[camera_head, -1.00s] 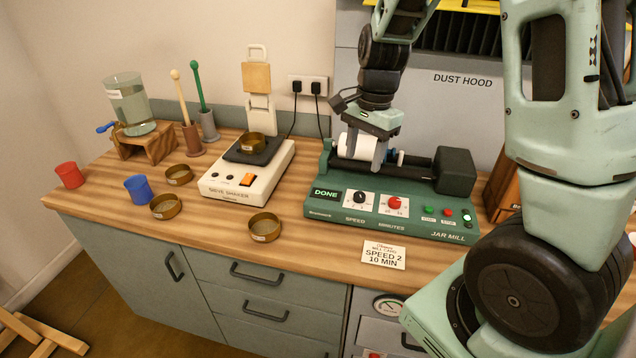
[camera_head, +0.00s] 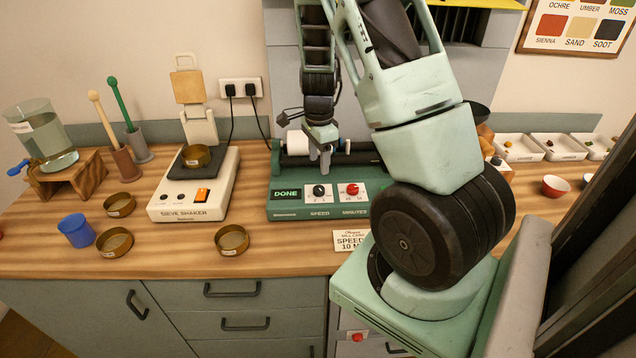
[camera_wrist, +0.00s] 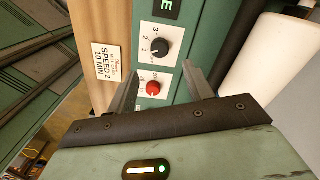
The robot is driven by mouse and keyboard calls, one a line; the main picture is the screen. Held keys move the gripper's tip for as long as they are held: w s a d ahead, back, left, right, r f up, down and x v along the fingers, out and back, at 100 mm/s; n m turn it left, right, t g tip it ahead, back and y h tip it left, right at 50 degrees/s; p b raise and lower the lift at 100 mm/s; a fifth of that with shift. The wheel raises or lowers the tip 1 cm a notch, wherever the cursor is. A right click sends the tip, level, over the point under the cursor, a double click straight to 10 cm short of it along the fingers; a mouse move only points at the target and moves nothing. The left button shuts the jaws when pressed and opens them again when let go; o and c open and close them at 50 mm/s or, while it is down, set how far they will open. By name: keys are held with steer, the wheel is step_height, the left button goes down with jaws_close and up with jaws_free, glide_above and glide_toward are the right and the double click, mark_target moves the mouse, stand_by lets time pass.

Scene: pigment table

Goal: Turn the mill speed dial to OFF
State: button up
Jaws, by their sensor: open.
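The green jar mill (camera_head: 290,208) stands on the bench, partly hidden behind my arm. Its black speed dial (camera_head: 319,191) sits on a white plate right of the lit DONE display (camera_head: 286,194). In the wrist view the speed dial (camera_wrist: 159,46) has the numbers 1, 2 and 3 beside it; its exact setting is hard to read. The red minutes dial (camera_head: 352,189) is right of it; in the wrist view the red dial (camera_wrist: 153,88) lies between my fingers. My gripper (camera_head: 322,166) is open and empty, pointing down above the dial panel, apart from the speed dial.
A card reading SPEED 2, 10 MIN (camera_head: 349,241) lies before the mill. A white roll-shaped jar (camera_head: 298,143) rests on the mill behind my gripper. The sieve shaker (camera_head: 195,199) stands left; small brass dishes (camera_head: 232,240) lie on the bench front.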

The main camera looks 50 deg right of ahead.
mark_target(319, 187)
step_height(319, 187, down, 9)
steer(key=shift+r+p, duration=0.1)
steer(key=shift+p, duration=0.35)
steer(key=c, duration=1)
